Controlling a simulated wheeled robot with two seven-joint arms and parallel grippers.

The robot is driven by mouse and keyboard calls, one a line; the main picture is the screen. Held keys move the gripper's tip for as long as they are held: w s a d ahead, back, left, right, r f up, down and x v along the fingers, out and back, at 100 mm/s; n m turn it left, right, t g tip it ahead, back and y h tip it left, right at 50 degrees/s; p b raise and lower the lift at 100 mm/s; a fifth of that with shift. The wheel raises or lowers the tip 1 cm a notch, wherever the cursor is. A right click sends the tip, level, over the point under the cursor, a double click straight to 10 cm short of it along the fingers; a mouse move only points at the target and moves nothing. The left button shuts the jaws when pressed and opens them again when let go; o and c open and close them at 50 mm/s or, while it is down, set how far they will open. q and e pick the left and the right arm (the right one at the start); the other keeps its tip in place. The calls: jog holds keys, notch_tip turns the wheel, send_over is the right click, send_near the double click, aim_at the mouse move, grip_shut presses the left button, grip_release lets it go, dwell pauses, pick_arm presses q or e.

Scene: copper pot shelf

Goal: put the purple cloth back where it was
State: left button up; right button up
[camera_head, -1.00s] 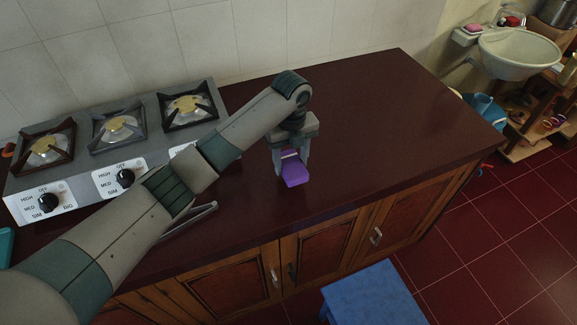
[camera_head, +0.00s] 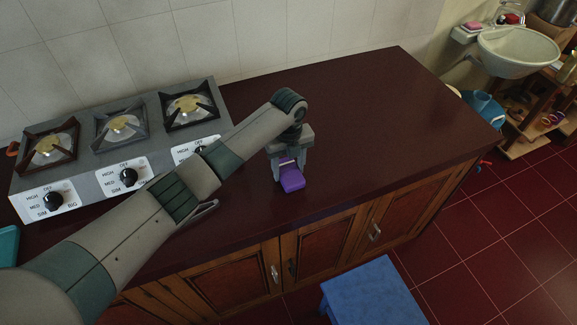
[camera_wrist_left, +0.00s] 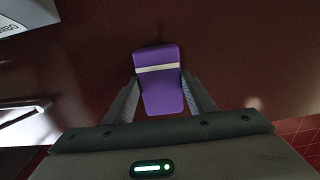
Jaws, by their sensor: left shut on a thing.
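The purple cloth (camera_head: 291,179) is a small folded block with a pale band across it. It is between the fingers of my left gripper (camera_head: 289,172), over the dark red countertop (camera_head: 370,130) near its front edge. In the left wrist view the cloth (camera_wrist_left: 161,92) shows between the two fingers of the left gripper (camera_wrist_left: 160,98), which are shut on its sides. I cannot tell whether its underside touches the counter. My right gripper is not in view.
A gas stove (camera_head: 125,160) with three burners stands at the left on the counter. A silver object (camera_head: 203,212) lies beside my forearm. A blue stool (camera_head: 372,295) stands below the counter front. The counter's right half is clear.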

aim_at(289, 170)
pick_arm(q)
jog(key=shift+f, duration=0.1)
jog(key=o, duration=1)
jog(key=shift+r, duration=0.2)
jog(key=shift+r+b, duration=1.6)
jog(key=shift+r, duration=4.35)
